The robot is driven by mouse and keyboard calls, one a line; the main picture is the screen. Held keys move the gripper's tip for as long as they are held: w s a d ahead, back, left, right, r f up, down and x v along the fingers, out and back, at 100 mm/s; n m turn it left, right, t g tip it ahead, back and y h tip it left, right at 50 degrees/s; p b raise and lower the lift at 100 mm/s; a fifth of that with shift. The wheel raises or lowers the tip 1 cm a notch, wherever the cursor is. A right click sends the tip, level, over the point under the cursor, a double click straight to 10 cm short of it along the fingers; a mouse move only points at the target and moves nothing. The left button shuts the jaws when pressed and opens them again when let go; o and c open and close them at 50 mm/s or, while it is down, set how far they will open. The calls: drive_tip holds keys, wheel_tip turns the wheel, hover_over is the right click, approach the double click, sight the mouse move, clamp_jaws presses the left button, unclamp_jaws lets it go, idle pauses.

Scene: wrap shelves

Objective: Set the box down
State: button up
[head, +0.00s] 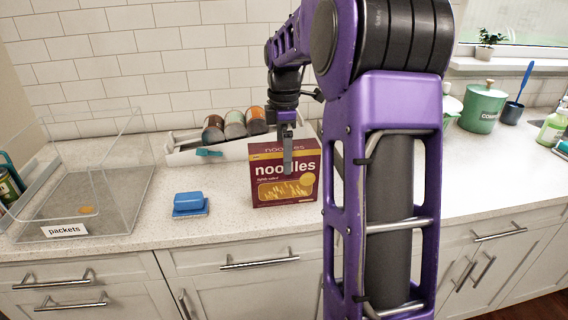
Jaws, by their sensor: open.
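A dark red noodles box (262,180) stands upright on the white countertop (150,232), its labelled front facing me. My gripper (287,160) points down at the top of the box, with one finger showing in front of the box's face. The jaws are open. The other finger is hidden, so I cannot tell whether either finger touches the box. My purple arm covers the counter to the right of the box.
A clear bin (100,200) labelled packets stands at the left. A blue butter dish (189,204) sits between it and the box. Behind is a white rack (200,157) with several cans. A green canister (482,108) stands far right.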

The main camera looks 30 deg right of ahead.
wheel_tip(320, 180, up, 8)
drive_tip(key=shift+f+p, duration=0.1)
drive_tip(key=shift+p, duration=0.5)
drive_tip(key=shift+f, duration=0.1)
